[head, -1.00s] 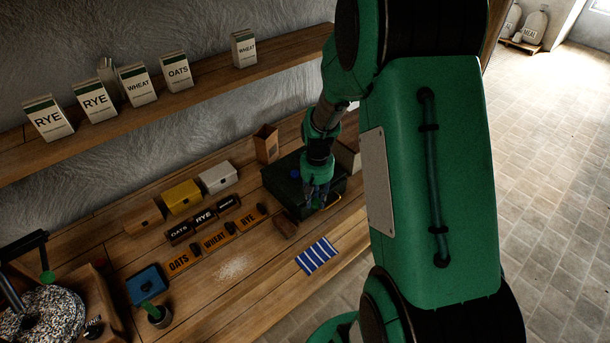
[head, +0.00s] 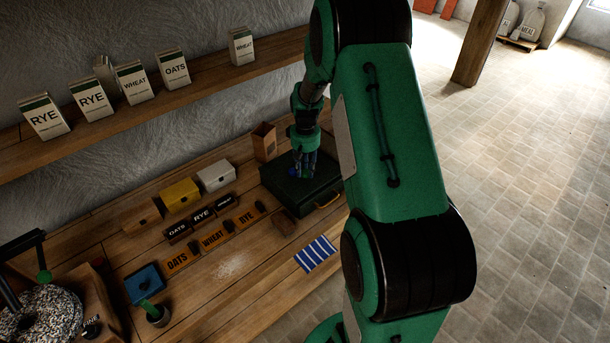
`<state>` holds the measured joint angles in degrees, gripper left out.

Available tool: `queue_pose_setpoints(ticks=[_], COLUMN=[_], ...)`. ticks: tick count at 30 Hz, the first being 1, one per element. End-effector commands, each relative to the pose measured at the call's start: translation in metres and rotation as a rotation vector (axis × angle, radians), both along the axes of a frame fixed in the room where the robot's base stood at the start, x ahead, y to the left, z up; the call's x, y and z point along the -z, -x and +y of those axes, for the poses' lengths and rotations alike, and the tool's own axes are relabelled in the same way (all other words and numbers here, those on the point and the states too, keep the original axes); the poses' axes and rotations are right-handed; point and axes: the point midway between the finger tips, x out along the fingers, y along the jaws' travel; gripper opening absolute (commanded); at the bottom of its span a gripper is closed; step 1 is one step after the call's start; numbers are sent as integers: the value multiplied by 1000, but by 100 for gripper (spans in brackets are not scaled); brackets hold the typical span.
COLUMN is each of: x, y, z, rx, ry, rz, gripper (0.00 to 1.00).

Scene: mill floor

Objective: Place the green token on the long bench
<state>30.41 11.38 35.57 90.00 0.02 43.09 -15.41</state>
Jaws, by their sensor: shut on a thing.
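My gripper (head: 304,174) points down over the dark green case (head: 322,194) toward the right of the bench. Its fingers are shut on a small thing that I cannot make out. A small blue thing (head: 292,172) shows at the left side of the fingers, at the case top; I cannot tell whether they touch. I cannot make out a green token anywhere. The long wooden bench (head: 262,290) runs along the wall under a shelf, and the case lies on it.
Bench items include a blue-and-white striped cloth (head: 315,254), a brown brush-like block (head: 284,221), word plates (head: 213,239), small boxes (head: 181,193), a blue box (head: 145,283) and a potted plant (head: 157,314). White powder (head: 230,265) lies mid-bench. The front strip is mostly bare.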

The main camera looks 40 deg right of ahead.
Motion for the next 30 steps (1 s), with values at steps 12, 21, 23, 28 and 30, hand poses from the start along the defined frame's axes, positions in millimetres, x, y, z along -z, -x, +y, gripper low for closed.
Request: queue_pose_setpoints(ticks=[12,21,23,28,30], x=[0,23,28,35,35], y=[-5,-5,-5,-5,-5], z=[-3,-3,-3,-3,-3], rx=[0,0,0,0,0], ry=[0,-1,0,0,0], rz=[0,2,1,-1,-1], gripper=[16,16,16,16,16])
